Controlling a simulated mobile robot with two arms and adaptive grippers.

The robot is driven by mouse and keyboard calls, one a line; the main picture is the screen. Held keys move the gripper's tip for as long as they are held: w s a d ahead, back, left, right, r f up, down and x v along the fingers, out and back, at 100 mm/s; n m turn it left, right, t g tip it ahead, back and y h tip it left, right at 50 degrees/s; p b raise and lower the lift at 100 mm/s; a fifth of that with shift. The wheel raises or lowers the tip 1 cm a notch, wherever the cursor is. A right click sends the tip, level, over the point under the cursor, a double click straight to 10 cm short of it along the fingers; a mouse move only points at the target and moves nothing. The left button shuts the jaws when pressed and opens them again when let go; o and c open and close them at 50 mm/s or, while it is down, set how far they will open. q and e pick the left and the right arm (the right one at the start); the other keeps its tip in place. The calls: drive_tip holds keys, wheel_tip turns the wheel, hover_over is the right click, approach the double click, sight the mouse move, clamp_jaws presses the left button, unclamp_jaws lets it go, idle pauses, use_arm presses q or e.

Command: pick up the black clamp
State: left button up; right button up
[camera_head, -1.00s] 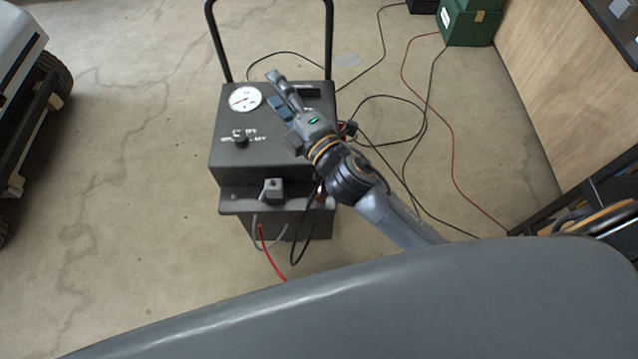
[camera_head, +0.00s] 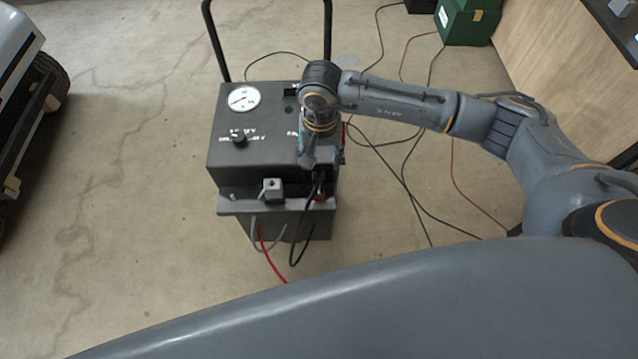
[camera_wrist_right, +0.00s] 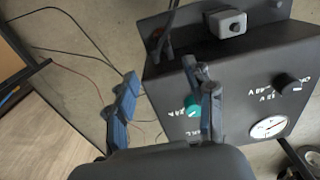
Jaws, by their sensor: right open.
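The black clamp (camera_head: 319,184) is at the right end of the front ledge of a dark charger cart (camera_head: 228,160), with a black cable hanging from it. It is small and partly hidden by my gripper in the head view. In the right wrist view the black clamp (camera_wrist_right: 163,42) shows dimly at the top, beyond the fingertips. My right gripper (camera_head: 321,160) points down over the cart's front right edge, just behind the clamp. In the wrist view my right gripper (camera_wrist_right: 166,75) is open, its fingers apart with nothing between them. My left gripper is out of view.
A grey clamp-like block (camera_head: 273,189) sits on the ledge left of the black clamp. The cart's top has a gauge (camera_head: 244,98) and a knob (camera_head: 239,138); a tall handle rises behind. Cables lie on the floor at right. A vehicle (camera_head: 22,75) stands at left.

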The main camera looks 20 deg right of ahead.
sight(319, 188)
drive_tip(key=f, duration=0.4)
drive_tip(key=f+p, duration=0.1)
drive_tip(key=f, duration=0.8)
drive_tip(key=shift+a+f, duration=0.2)
drive_tip(key=shift+a, duration=0.05)
clamp_jaws()
